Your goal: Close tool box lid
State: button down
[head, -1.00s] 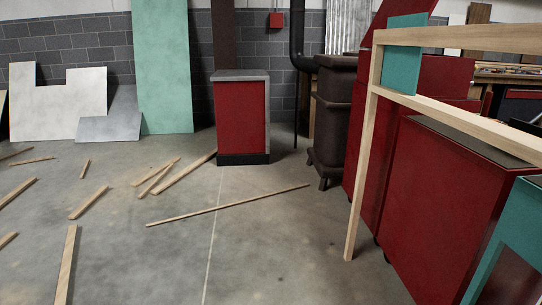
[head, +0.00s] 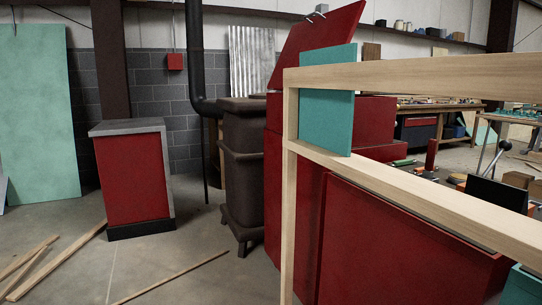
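A tall red tool box (head: 292,215) stands right of centre in the head view, partly behind a pale wooden frame. Its red lid (head: 315,45) is at the top, tilted up and open. A lower red cabinet section (head: 400,245) extends to the right in front of it. My gripper is not in the head view.
The wooden frame (head: 420,75) with a teal panel (head: 327,98) stands between me and the tool box. A dark stove (head: 243,165) and a small red cabinet (head: 133,180) stand to the left. Loose boards (head: 60,260) lie on the floor. A workbench (head: 440,108) is at the back right.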

aim_at(338, 26)
jog(key=i+z, duration=0.3)
jog(key=i, duration=0.6)
